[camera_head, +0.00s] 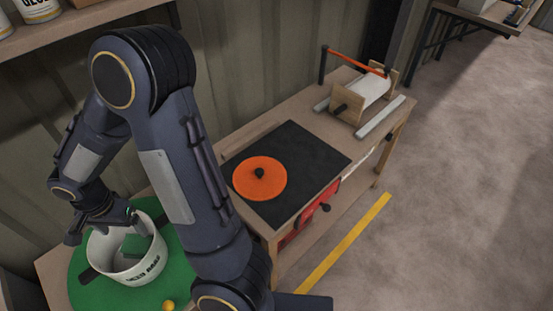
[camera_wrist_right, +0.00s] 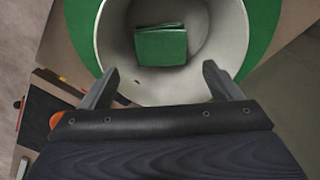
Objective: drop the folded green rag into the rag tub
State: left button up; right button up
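The rag tub (camera_head: 148,272) is a white round tub with dark lettering on its side; it fills the upper middle of the right wrist view (camera_wrist_right: 112,45). The folded green rag (camera_head: 137,246) is inside the tub, apart from my fingers; the right wrist view shows it low in the tub by the far wall (camera_wrist_right: 161,45). My right gripper (camera_head: 103,225) is over the tub's rim. Its two fingers stand wide apart with nothing between them in the right wrist view (camera_wrist_right: 160,84). My left gripper is in neither view.
The tub stands on a round green mat (camera_head: 187,262) on the bench. A small yellow-orange knob or ball (camera_head: 168,305) is near the mat's front edge. To the right are a black panel (camera_head: 307,152) with an orange disc (camera_head: 259,180) and a wooden roller stand (camera_head: 347,105).

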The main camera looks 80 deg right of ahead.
jog(key=shift+o, duration=0.6)
jog(key=shift+r, duration=0.4)
notch_tip(320, 180, up, 7)
